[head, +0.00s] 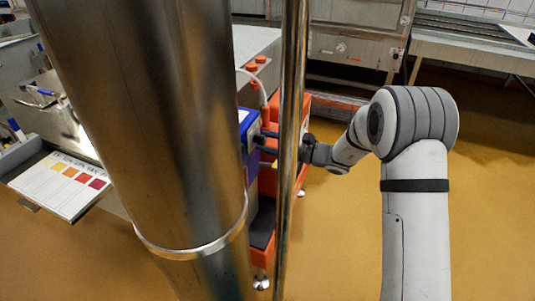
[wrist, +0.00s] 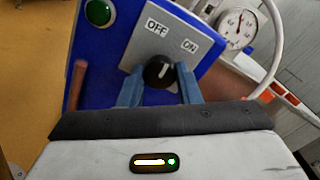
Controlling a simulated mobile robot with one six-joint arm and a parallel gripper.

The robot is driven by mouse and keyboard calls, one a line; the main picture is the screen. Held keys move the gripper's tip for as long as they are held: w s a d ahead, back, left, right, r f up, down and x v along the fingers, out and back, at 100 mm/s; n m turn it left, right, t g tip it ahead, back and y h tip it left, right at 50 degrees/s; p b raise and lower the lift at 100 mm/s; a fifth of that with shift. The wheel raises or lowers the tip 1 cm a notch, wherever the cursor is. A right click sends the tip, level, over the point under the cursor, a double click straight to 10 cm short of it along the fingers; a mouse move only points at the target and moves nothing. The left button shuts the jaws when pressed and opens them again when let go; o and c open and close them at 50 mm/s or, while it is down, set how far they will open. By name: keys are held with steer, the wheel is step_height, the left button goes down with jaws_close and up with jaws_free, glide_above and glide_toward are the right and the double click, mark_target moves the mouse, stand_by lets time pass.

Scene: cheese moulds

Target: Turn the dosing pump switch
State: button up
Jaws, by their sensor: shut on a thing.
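The dosing pump switch is a round black knob (wrist: 157,77) with a white pointer line, on a grey plate (wrist: 143,42) marked OFF and ON. The pointer stands roughly upright in the wrist view, seemingly between the two labels. The plate is on a blue box (wrist: 97,62), which also shows in the head view (head: 250,128). My gripper (wrist: 159,73) is shut on the knob, one blue finger on each side. In the head view my gripper (head: 266,143) reaches the blue box from the right; a thin pole partly hides it, and the knob cannot be seen there.
A green button (wrist: 99,12) sits beside the plate, and a round gauge (wrist: 237,29) is behind. In the head view, a steel column (head: 150,110) and thin pole (head: 290,110) block part of the sight. Orange machine parts (head: 262,240) are below the box.

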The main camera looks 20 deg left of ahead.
steer(key=n+b, duration=0.5)
steer(key=b, duration=0.2)
steer(key=shift+n+b, duration=0.3)
steer(key=o, duration=1)
steer(key=shift+c, duration=0.2)
steer(key=d+p, duration=0.1)
steer(key=d, duration=0.7)
steer(key=shift+s, duration=0.25)
steer(key=shift+a, duration=0.1)
stand_by(4.7)
